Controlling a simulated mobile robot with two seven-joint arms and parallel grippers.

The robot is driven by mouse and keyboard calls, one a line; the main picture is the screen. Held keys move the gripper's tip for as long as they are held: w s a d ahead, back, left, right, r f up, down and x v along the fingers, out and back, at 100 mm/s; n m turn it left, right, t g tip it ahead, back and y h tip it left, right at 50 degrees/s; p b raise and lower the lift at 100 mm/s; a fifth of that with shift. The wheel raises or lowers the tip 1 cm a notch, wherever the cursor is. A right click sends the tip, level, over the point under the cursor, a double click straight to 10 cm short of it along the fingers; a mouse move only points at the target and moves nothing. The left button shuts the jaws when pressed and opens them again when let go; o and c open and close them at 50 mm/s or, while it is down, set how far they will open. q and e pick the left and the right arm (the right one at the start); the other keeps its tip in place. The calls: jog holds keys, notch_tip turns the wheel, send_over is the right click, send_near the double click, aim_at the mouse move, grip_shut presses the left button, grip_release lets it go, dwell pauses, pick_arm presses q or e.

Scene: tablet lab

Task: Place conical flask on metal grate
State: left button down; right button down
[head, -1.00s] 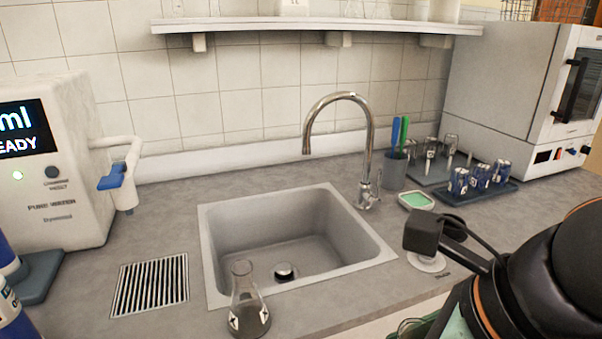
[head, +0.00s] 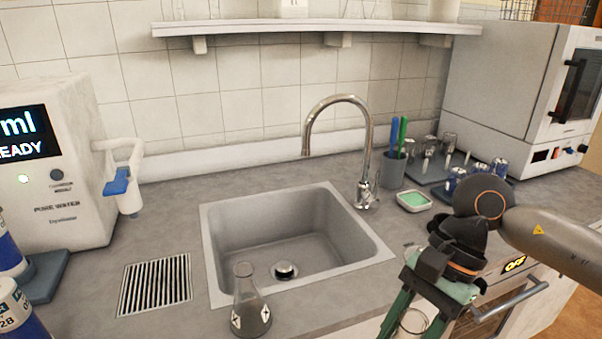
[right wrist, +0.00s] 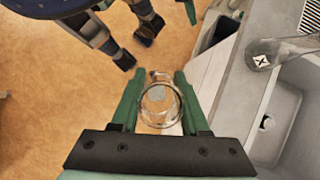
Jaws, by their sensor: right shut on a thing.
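A conical flask (head: 248,312) of clear glass with white diamond marks stands upright on the counter, in front of the sink. It also shows at the upper right of the right wrist view (right wrist: 264,50). The metal grate (head: 155,284) is set in the counter left of the flask, and nothing stands on it. My right gripper (right wrist: 160,88) is shut on a clear glass vessel (right wrist: 160,108) between its green fingers. The vessel's full shape is hard to tell. In the head view this gripper is right of the flask, in front of the counter edge.
The sink (head: 212,262) with its tap (head: 365,150) lies behind the flask. A water dispenser (head: 60,190) and blue-labelled bottles (head: 15,310) stand at the left. A green-topped dish (head: 414,201), a pen cup (head: 392,172) and trays of glassware are at the right. Counter around the grate is clear.

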jog(key=w+d+f+n+g+h+p, duration=0.2)
jog(key=d+f+n, duration=0.4)
jog(key=n, duration=0.5)
jog(key=shift+w+d+h, duration=0.55)
jog(key=shift+w+h, duration=0.05)
jog(key=shift+h, duration=0.8)
jog(key=shift+w+d, duration=0.1)
